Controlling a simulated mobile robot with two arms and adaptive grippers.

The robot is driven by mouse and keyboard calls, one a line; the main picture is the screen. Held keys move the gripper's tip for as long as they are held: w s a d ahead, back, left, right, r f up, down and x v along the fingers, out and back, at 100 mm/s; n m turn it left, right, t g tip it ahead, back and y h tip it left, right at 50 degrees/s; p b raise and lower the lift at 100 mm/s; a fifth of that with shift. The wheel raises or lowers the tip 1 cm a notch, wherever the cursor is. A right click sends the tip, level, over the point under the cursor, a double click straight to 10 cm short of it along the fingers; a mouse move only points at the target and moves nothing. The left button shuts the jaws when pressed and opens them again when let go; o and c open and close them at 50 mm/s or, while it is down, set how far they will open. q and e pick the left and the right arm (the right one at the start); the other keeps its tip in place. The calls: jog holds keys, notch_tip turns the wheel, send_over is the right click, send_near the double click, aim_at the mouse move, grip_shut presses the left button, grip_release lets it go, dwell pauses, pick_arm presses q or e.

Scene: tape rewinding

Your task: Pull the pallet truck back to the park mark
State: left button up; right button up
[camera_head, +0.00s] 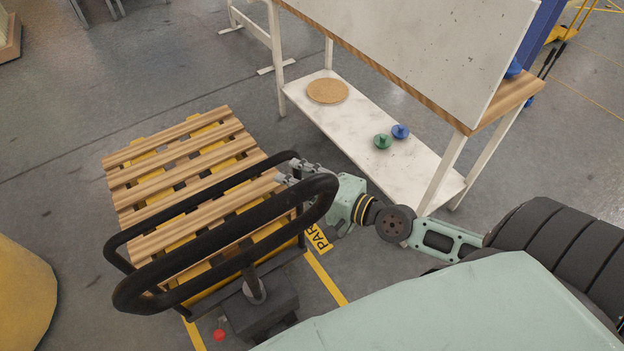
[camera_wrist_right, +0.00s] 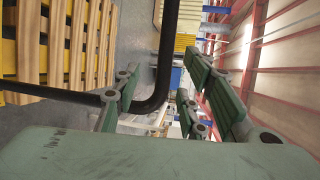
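The pallet truck has a black looped handle (camera_head: 215,245), with a dark base (camera_head: 262,312) below it and yellow parts showing through the slats. A wooden pallet (camera_head: 180,180) lies on it. My right gripper (camera_head: 288,176) is at the right side of the handle loop, its fingers apart. In the right wrist view the handle's bend (camera_wrist_right: 153,104) shows between the spread fingers of that gripper (camera_wrist_right: 165,98); contact is unclear. The park mark shows as a yellow label (camera_head: 318,238) with "PAR" readable, beside yellow floor lines (camera_head: 326,278). My left gripper is out of view.
A white-legged workbench with a lower shelf (camera_head: 350,125) stands behind and right of the truck. A round brown disc, a green knob and a blue knob lie on the shelf. A yellow rounded object (camera_head: 22,295) is at the lower left. Floor left of the pallet looks clear.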

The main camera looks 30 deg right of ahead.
jog(key=v, duration=0.4)
jog(key=shift+s+d, duration=0.15)
jog(key=shift+s, duration=0.2)
dwell(2.7)
